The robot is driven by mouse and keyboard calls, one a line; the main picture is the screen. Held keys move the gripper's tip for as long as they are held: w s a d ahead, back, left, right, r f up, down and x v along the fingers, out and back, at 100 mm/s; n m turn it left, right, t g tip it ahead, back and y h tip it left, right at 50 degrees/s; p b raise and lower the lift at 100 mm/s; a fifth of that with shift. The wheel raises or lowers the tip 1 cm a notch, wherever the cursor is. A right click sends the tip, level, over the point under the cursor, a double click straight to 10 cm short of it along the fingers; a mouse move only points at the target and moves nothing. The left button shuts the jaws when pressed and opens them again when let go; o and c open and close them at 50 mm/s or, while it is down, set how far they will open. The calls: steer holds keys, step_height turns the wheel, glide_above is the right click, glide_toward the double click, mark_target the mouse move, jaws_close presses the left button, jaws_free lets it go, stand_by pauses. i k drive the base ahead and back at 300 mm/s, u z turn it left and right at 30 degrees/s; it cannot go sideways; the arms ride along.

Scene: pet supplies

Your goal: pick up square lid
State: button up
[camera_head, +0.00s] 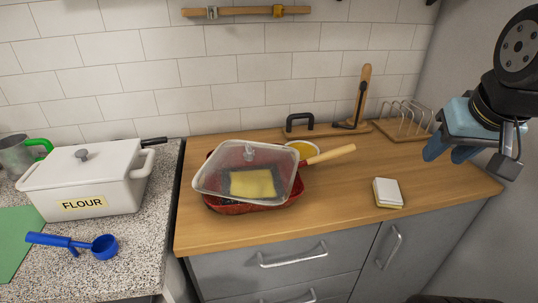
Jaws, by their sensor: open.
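The square lid (226,183) is see-through with a pale rim and a small knob on top. It rests tilted on a red pan (262,208) on the wooden counter. A yellow slab (252,184) shows through the lid. My gripper (449,153) has blue fingers and is at the upper right, above the counter's right part. It is open, appears empty, and is well apart from the lid.
A white-topped sponge (388,192) and a wire rack (404,120) are farther right. A white flour box (88,180) and blue scoop (103,247) are left. The counter's front right is clear.

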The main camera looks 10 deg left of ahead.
mark_target(268, 179)
steer(key=z, duration=1)
steer(key=k, duration=1.75)
steer(key=u, duration=0.65)
steer(key=i, duration=1.5)
steer(key=z, duration=0.05)
